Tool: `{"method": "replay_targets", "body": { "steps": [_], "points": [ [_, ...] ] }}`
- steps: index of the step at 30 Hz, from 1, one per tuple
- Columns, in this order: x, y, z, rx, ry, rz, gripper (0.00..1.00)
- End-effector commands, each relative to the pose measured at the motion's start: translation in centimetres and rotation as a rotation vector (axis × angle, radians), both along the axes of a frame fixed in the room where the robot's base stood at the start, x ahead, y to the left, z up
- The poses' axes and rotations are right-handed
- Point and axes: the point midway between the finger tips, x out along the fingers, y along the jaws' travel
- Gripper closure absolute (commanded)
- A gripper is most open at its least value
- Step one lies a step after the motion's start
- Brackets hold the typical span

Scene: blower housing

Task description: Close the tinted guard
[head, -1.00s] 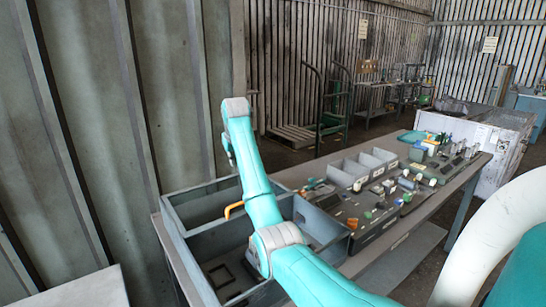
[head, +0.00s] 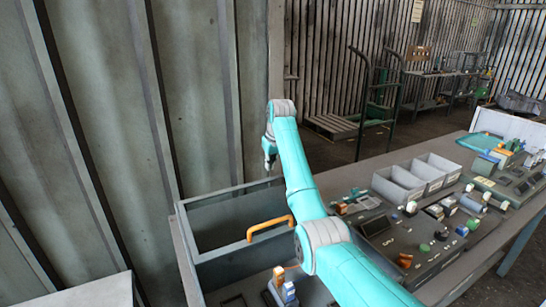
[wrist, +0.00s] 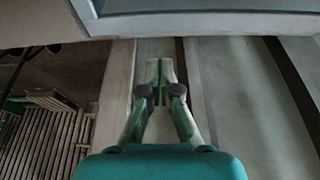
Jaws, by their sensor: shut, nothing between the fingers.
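The blower housing (head: 196,285) is a grey box at the lower left of the head view. Its tinted guard (head: 225,222) appears as a grey-framed, dark see-through panel at the box's far side, standing raised, with an orange handle (head: 270,228) near its lower edge. How its hinge sits I cannot tell. My gripper (head: 269,165) is shut and empty, pointing down just above the far right corner of the frame; no contact shows. In the wrist view my closed fingers (wrist: 160,72) lie below a blue-grey framed edge (wrist: 200,14).
Orange and blue-white parts (head: 284,287) sit inside the box. To the right, the bench holds grey bins (head: 400,186) and a panel of small coloured parts (head: 425,240). A corrugated wall (head: 110,130) stands close on the left. A green trolley (head: 375,95) stands behind.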

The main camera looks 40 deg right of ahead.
Motion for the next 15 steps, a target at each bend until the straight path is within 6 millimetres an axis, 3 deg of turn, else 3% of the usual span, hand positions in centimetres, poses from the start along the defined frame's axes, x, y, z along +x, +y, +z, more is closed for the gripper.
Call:
{"method": "replay_targets", "body": {
  "steps": [6,15],
  "points": [
    [0.8,-0.2,-2.6,0.001,0.002,0.000,1.00],
    [-1.4,0.3,-2.4,-0.001,-0.001,-0.001,1.00]
  ]
}}
